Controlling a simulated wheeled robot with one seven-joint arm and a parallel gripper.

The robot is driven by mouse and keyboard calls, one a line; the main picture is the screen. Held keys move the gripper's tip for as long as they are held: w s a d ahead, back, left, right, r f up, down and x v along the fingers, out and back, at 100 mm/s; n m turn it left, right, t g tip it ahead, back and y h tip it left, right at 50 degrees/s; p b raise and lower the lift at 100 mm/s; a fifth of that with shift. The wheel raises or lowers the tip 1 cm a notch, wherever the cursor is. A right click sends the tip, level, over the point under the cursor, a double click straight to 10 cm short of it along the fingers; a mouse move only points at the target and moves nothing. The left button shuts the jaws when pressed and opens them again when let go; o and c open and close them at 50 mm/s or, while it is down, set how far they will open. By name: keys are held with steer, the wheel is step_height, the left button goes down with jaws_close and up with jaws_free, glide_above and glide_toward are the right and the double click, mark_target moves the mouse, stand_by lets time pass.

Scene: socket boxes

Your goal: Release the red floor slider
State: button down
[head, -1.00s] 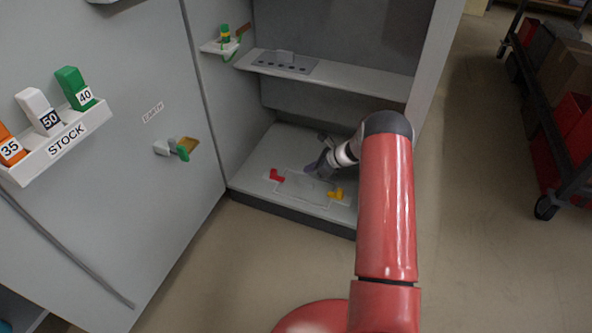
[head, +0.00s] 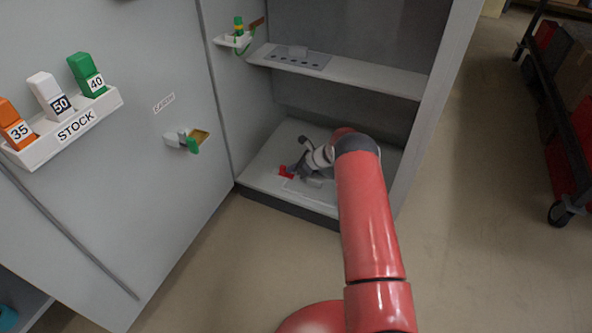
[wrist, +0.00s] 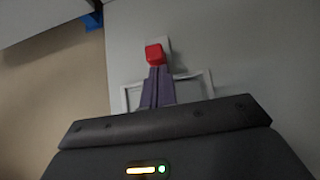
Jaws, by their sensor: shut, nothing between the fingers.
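The red floor slider (head: 286,172) is at the left of the cabinet floor, beside a pale outlined rectangle. In the wrist view the red slider (wrist: 155,53) lies just beyond my fingertips. My gripper (wrist: 157,70) has its purple fingers together with nothing between them. The tips appear right at the slider's near side; I cannot tell whether they touch it. In the head view my gripper (head: 296,170) is low over the cabinet floor, just right of the red slider, its fingertips hard to make out. The yellow floor piece is hidden by my arm.
A shelf (head: 380,78) crosses the cabinet above my arm. The cabinet's right wall (head: 442,95) stands close to my arm. The open door with the stock rack (head: 70,130) is at left. A dark cart (head: 560,150) stands at far right.

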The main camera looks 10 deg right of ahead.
mark_target(284, 166)
steer(key=shift+w+a+f+b, duration=0.25)
steer(key=shift+w+a+b, duration=0.3)
steer(key=shift+a+b, duration=0.35)
steer(key=shift+w+a+b, duration=0.25)
steer(key=shift+b, duration=0.05)
steer(key=shift+w+a+r, duration=0.15)
steer(key=shift+r, duration=0.15)
steer(key=s+d, duration=0.1)
steer(key=d, duration=0.1)
steer(key=s+d, duration=0.1)
steer(key=shift+s+d, duration=0.3)
steer(key=shift+d, duration=0.1)
steer(key=p+v, duration=0.1)
steer(key=v, duration=0.8)
steer(key=shift+s+d+r, duration=0.15)
steer(key=shift+d+r, duration=0.1)
